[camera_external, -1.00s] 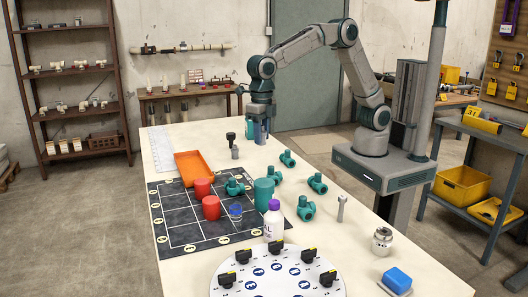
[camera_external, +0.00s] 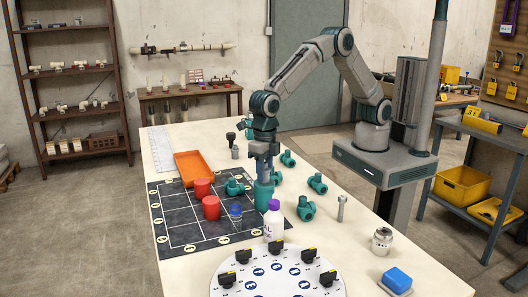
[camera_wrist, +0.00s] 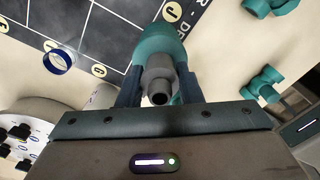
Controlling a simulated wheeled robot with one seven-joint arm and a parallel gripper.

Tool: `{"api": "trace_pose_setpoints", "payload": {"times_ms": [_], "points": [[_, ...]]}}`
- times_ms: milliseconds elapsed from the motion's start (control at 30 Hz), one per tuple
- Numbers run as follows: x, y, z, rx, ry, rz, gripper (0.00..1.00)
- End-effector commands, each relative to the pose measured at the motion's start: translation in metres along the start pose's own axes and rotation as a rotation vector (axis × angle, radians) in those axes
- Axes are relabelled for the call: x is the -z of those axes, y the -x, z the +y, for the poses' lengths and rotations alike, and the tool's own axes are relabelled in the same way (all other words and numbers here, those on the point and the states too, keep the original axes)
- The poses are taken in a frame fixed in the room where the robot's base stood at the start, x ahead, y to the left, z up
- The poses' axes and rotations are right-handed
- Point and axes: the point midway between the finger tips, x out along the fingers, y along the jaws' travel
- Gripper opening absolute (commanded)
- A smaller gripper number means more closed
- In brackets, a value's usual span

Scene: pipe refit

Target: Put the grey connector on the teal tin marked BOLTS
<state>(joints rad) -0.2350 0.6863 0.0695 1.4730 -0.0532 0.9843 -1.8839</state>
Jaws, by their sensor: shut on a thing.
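The teal tin (camera_external: 264,197) stands upright at the right edge of the dark grid mat; its marking is not readable. My gripper (camera_external: 264,178) is directly over it, pointing down, fingertips close to its top. In the wrist view my gripper (camera_wrist: 157,92) is shut on the grey connector (camera_wrist: 158,72), a short stepped tube with an open end towards the camera. The teal tin (camera_wrist: 160,42) shows right behind and below the connector. I cannot tell whether the connector touches the tin's top. In the external view the connector is mostly hidden by the fingers.
Red tins (camera_external: 211,207), a blue ring (camera_external: 236,211) and an orange tray (camera_external: 193,168) are left of the tin. A white bottle (camera_external: 273,222) with a purple cap stands close in front. Teal pipe fittings (camera_external: 306,211) lie to the right. A round white board (camera_external: 278,270) is nearer.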

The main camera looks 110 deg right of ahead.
Motion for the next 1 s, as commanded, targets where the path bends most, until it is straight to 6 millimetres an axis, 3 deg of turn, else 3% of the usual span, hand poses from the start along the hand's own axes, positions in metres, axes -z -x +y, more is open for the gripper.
{"api": "trace_pose_setpoints", "payload": {"times_ms": [200,233,300,700,1000], "points": [[0.000,-0.004,0.000,0.000,0.000,0.000,0.10],[0.000,-0.004,0.000,0.000,0.000,0.000,0.38],[0.000,-0.003,0.000,0.000,0.000,0.000,0.54],[0.000,0.006,0.001,-0.003,0.000,-0.001,0.54],[-0.001,0.066,0.001,-0.006,0.000,-0.002,0.54]]}}
